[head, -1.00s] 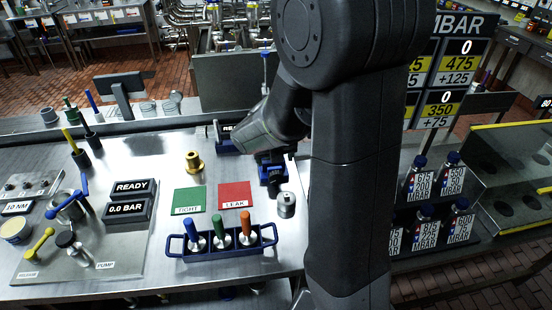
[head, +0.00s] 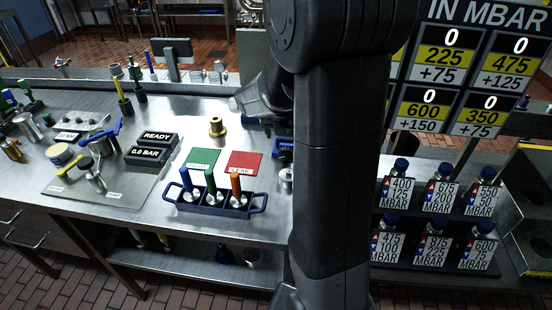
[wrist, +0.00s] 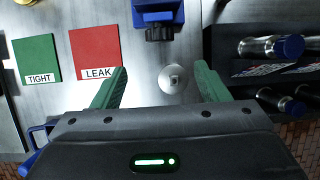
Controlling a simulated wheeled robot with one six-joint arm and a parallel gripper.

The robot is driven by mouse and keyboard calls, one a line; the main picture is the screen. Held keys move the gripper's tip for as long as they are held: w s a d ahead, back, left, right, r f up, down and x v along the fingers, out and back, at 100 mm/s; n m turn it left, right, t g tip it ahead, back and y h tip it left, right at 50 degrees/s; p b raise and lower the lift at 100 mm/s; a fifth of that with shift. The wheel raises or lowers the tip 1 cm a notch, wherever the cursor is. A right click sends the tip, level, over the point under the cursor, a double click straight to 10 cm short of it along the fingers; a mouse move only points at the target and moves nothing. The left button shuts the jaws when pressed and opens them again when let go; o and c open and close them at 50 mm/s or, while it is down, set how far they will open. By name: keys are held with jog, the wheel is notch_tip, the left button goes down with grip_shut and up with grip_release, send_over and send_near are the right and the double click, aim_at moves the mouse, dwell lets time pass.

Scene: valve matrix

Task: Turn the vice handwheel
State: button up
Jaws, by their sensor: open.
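In the head view only part of the vice (head: 284,148) shows, beside my arm. My gripper (wrist: 160,80) is open and empty. Its two green fingers are spread below the handwheel in the wrist view and do not touch it. A silver round part (wrist: 172,79) shows between the fingers, apart from both. The gripper is hidden behind my arm in the head view.
A green TIGHT pad (head: 202,160) and a red LEAK pad (head: 244,162) lie left of the vice. A blue rack (head: 182,206) with blue, green and orange handled tools stands in front. A brass part (head: 216,127) stands behind the pads. Labelled bottles (head: 437,190) stand at right.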

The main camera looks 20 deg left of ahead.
aim_at(285, 153)
jog(key=x, duration=1.3)
jog(key=shift+w+f, duration=0.1)
jog(key=shift+f, duration=0.2)
jog(key=c, duration=1)
